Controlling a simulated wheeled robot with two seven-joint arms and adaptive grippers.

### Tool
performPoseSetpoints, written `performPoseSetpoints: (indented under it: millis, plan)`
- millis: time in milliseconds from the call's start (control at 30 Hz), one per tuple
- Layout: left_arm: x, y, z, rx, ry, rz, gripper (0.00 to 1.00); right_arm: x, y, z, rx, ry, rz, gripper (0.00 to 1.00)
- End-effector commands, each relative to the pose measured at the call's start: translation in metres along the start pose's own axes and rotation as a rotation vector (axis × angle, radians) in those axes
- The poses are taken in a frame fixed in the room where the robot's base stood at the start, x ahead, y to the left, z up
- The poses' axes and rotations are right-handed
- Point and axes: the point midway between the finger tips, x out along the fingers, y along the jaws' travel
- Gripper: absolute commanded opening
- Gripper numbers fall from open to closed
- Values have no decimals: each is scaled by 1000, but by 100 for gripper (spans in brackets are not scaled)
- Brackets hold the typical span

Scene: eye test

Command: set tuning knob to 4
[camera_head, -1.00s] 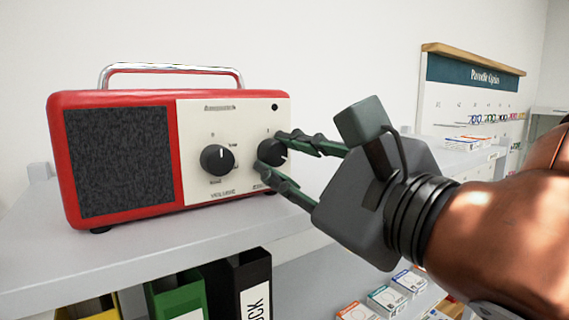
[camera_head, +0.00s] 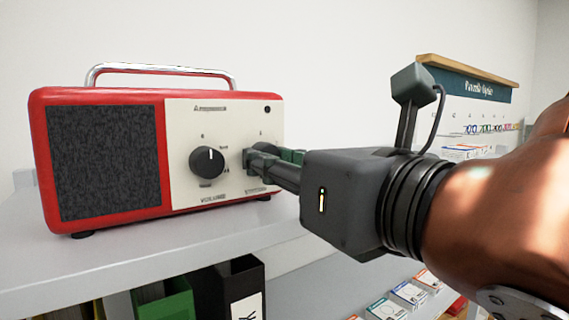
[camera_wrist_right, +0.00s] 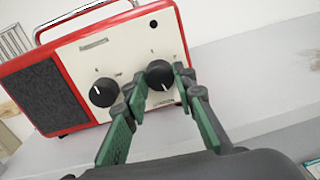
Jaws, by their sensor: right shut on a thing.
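A red radio (camera_head: 162,165) with a cream front panel stands on a shelf. My right gripper (camera_head: 262,160) is shut on the tuning knob, the right-hand one. In the head view the fingers hide nearly all of that knob. In the right wrist view the black tuning knob (camera_wrist_right: 160,73) shows between the green-padded fingertips (camera_wrist_right: 160,82). Its pointer and the numbers around it are too small or covered to read. The black volume knob (camera_head: 207,162) is to its left, free of the gripper, with a white mark near its top. My left gripper is not in view.
The grey shelf (camera_head: 140,255) is bare around the radio. A chrome handle (camera_head: 160,68) arches over the radio. Dark and green binders (camera_head: 240,280) stand below. Small boxes (camera_head: 408,292) lie on a lower shelf, and a display board (camera_head: 465,85) is behind at right.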

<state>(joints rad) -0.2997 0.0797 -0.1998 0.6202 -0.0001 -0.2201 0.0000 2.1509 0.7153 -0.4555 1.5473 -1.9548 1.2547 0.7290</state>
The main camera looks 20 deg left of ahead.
Motion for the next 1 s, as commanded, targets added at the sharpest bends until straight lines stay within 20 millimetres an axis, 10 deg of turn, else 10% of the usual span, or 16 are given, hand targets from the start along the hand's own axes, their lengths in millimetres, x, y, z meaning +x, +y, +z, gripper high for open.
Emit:
performPoseSetpoints:
  millis: [900, 933, 1000]
  plan:
    - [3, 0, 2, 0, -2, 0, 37, 0, 1, -2, 184, 14, -1, 1]
    - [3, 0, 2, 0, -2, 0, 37, 0, 1, -2, 184, 14, -1, 25]
    - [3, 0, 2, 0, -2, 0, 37, 0, 1, -1, 184, 14, -1, 30]
